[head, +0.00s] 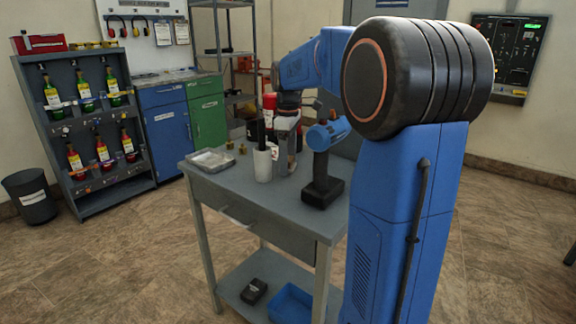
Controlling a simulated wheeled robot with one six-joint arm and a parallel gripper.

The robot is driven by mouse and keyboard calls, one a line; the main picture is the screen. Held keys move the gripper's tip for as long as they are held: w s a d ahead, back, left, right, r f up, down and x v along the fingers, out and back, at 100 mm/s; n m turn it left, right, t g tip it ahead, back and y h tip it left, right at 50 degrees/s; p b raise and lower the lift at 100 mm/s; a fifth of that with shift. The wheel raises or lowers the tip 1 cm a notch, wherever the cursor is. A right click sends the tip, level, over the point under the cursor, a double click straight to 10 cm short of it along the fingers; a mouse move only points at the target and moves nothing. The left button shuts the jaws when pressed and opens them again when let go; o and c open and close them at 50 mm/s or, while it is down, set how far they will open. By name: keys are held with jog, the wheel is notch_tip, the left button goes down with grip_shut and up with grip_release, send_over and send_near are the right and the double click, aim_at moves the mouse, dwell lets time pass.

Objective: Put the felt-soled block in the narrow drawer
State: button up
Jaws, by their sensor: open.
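A grey table (230,185) stands in the middle of the head view. A shut drawer (275,232) with a handle is in its front, under the top. I cannot make out a felt-soled block for certain; my arm and the crowded items may hide it. My gripper (286,140) hangs over the far part of the table, at the end of my blue arm. It is small in the picture and partly hidden behind the table items. It looks open, and I see nothing held in it.
On the table are a metal tray (211,160), small brass pieces (242,148), a white cylinder (262,165), a red-topped can (269,108) and an upright blue cordless drill (322,185). A blue bin (291,303) sits on the lower shelf. A bottle rack (90,130) stands left.

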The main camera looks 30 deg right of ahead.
jog(key=c, duration=1.2)
notch_tip(320, 180, up, 10)
jog(key=shift+r, duration=0.1)
